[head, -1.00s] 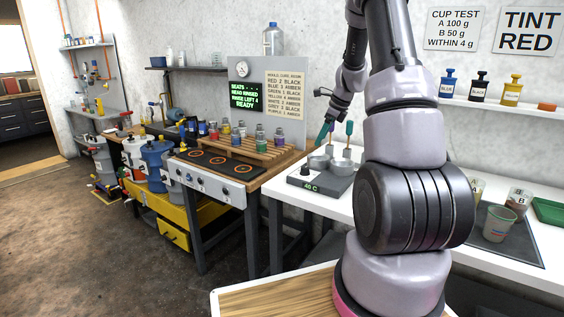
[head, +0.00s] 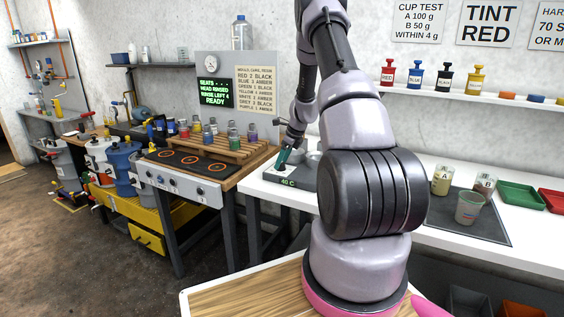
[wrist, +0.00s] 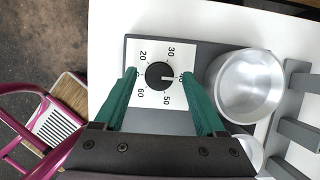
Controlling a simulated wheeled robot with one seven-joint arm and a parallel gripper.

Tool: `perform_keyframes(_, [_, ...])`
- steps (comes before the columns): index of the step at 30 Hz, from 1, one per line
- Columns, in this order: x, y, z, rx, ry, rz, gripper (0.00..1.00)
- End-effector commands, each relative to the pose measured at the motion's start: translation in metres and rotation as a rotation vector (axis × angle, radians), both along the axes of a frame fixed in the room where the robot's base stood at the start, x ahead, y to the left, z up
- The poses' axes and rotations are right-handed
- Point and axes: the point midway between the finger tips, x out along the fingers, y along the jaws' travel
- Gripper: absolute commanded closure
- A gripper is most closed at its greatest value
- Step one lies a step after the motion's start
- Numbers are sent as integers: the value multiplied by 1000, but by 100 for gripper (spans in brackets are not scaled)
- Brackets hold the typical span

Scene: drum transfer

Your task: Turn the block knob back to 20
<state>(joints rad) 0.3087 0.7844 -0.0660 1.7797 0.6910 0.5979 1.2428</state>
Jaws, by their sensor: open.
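The block knob (wrist: 158,75) is a round black dial on a white numbered plate (wrist: 146,97) on the grey heating block. Its white pointer mark faces right in the wrist view, toward the 40 side. The 20 is at upper left; 30, 50 and 60 also show, and a fingertip partly covers the number at right. My gripper (wrist: 160,80) is open, its two green fingers on either side of the knob with visible gaps. In the head view my gripper (head: 285,156) is over the block (head: 278,174), hiding the knob; the display (head: 288,183) reads 40 C.
A metal bowl (wrist: 247,88) sits in the block just right of the knob, with a smaller round metal part below it. Grey rack bars (wrist: 296,130) stand at the far right. White bench top (wrist: 108,40) is clear left of the block.

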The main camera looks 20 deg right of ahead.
Motion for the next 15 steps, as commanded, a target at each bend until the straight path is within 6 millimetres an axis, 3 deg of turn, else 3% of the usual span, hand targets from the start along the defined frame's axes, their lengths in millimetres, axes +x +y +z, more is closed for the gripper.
perform_keyframes(9, [1, 0, -3, -1, -1, 0, 27])
perform_keyframes(11, [1, 0, -3, -1, -1, 0, 46])
perform_keyframes(15, [1, 0, -3, -1, -1, 0, 100])
